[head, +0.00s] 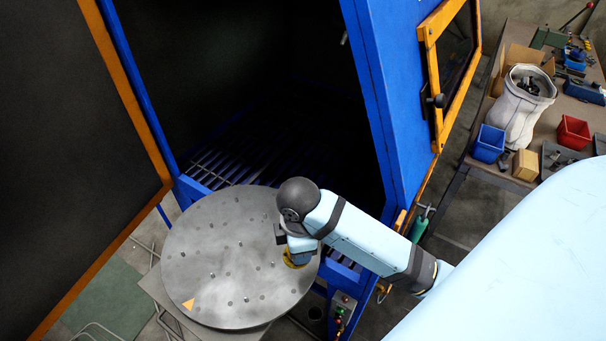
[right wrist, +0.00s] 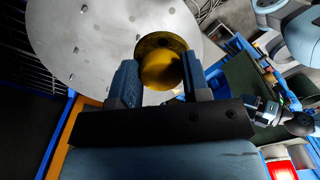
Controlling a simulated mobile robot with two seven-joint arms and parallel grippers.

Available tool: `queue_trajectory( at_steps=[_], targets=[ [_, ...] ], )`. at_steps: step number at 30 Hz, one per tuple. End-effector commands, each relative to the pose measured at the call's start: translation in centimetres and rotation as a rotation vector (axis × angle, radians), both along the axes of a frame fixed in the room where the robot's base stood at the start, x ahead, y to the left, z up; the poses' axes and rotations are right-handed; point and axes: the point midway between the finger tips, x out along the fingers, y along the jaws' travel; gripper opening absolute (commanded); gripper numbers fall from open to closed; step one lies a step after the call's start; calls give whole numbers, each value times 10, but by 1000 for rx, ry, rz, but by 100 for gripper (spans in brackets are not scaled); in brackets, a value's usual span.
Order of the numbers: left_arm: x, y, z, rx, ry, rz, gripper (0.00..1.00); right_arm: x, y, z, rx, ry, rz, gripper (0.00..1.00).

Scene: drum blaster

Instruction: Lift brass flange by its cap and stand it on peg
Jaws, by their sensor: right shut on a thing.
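The brass flange (head: 291,262) shows as a small yellow piece under my right gripper (head: 297,254), near the right edge of the round grey plate. In the right wrist view my right gripper (right wrist: 160,72) has its two blue fingers either side of the flange's yellow cap (right wrist: 161,70), shut on it. The flange's darker round rim (right wrist: 163,41) shows beyond the cap. The round plate (head: 215,235) carries several short pegs and holes. Whether the flange touches the plate or a peg below it is hidden.
The blue cabinet (head: 368,90) stands open behind the plate, with a dark slatted floor. Its large dark door (head: 70,150) hangs open at left. A workbench (head: 515,45) with a white sack (head: 522,105) and bins is at right.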

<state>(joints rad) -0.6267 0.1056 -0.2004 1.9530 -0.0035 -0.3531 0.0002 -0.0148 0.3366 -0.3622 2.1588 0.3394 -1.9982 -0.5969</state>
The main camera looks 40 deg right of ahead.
Motion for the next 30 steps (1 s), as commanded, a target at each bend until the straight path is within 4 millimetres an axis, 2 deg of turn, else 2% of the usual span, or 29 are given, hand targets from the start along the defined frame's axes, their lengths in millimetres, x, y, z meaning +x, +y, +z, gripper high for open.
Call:
queue_trajectory(
  at_steps=[18, 30],
  targets=[
    [6, -1, 9, -2, -19, -3, 98, 71, 27, 1, 3, -3, -2, 20],
    [6, -1, 7, 0, -17, -5, 98, 117, 44, 2, 5, -2, -3, 20]
  ],
)
